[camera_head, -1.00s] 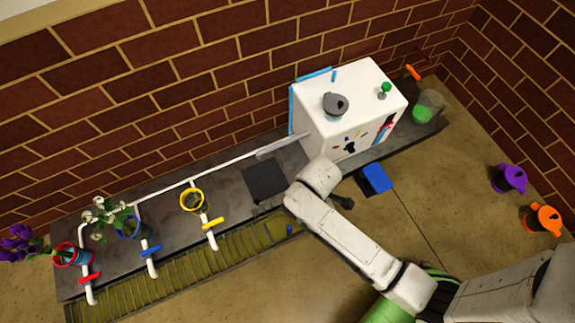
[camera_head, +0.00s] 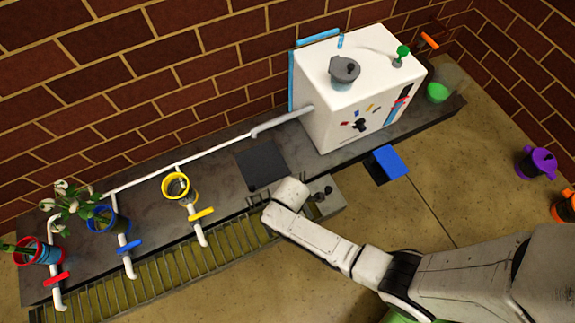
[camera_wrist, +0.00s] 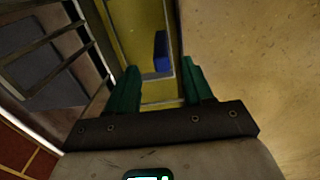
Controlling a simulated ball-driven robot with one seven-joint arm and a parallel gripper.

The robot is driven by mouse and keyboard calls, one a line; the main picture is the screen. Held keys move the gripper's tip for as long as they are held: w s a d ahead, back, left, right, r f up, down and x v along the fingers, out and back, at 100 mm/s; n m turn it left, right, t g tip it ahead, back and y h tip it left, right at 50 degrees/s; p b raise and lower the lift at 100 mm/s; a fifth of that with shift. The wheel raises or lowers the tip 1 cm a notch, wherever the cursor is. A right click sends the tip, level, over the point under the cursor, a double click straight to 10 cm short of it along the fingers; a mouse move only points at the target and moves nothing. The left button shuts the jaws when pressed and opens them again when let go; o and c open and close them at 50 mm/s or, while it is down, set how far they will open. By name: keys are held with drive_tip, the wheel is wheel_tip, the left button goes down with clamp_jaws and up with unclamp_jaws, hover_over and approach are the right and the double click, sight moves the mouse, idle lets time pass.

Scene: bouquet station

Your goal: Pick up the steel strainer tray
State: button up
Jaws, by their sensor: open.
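The steel strainer tray appears to be the long slatted grate (camera_head: 150,268) over the yellow trough along the bench's front edge. In the wrist view its steel rail and bars (camera_wrist: 92,40) run along the left. I cannot tell how far the fingers are above the trough. In the head view my arm hides the fingers and part of the trough's right end.
A white box machine (camera_head: 350,90) stands on the dark bench (camera_head: 225,195). White pipes with a yellow valve (camera_head: 201,215), blue valve (camera_head: 128,247) and red valve (camera_head: 57,279) overhang the grate.

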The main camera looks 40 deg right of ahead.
wheel_tip(320, 180, down, 6)
drive_tip(key=b, duration=0.4)
drive_tip(key=shift+s+a, duration=0.1)
clamp_jaws()
idle(0.4)
wheel_tip(320, 180, up, 28)
drive_tip(key=p, duration=2.1)
idle(0.3)
